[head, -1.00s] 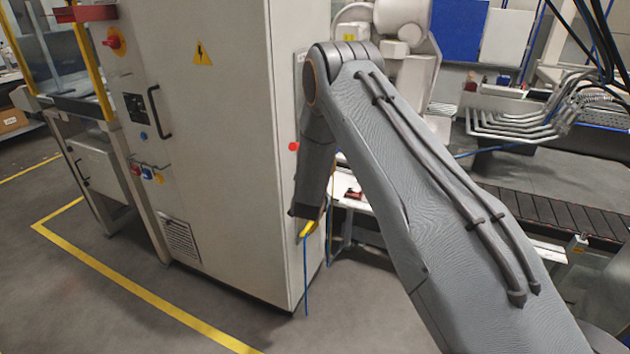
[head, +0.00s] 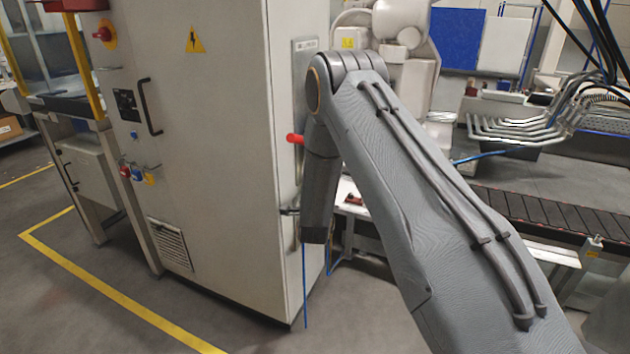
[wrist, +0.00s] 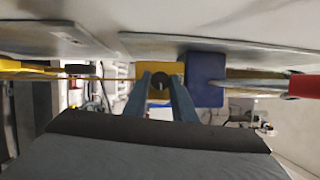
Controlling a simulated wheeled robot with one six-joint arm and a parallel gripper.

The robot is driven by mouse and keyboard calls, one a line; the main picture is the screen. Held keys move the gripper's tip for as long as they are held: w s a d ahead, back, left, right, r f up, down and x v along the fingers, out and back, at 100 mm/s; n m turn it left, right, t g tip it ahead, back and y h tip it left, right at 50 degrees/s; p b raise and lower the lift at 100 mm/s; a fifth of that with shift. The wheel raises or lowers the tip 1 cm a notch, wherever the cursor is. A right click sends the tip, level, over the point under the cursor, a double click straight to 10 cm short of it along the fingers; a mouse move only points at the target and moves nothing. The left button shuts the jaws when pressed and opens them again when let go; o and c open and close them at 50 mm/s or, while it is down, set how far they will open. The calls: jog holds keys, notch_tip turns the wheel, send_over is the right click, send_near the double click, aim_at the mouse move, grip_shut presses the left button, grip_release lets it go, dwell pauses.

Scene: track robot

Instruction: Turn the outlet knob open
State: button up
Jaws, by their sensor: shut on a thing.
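In the wrist view, my gripper (wrist: 161,92) has its two blue-grey fingers on either side of a dark round knob (wrist: 160,80), shut on it. The knob sits in front of a yellow block (wrist: 152,98). A blue block (wrist: 204,79) is just right of it, with a metal pipe and a red handle (wrist: 302,86) farther right. In the head view, the red handle (head: 295,138) sticks out from the cabinet's side panel. My arm hides the fingers, knob and yellow block there. I cannot tell how far the knob is turned.
The tall grey cabinet (head: 205,225) stands left of my arm. A blue hose (head: 305,285) hangs down by its edge. A conveyor (head: 540,215) runs at the right. The floor within the yellow line is clear on the left.

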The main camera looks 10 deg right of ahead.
jog(key=shift+m+b, duration=0.35)
jog(key=shift+m, duration=0.15)
jog(key=o, duration=1)
jog(key=shift+s, duration=0.1)
jog(key=b+v, duration=0.1)
jog(key=v, duration=0.6)
jog(key=shift+s+a+f, duration=0.15)
jog(key=shift+s, duration=0.15)
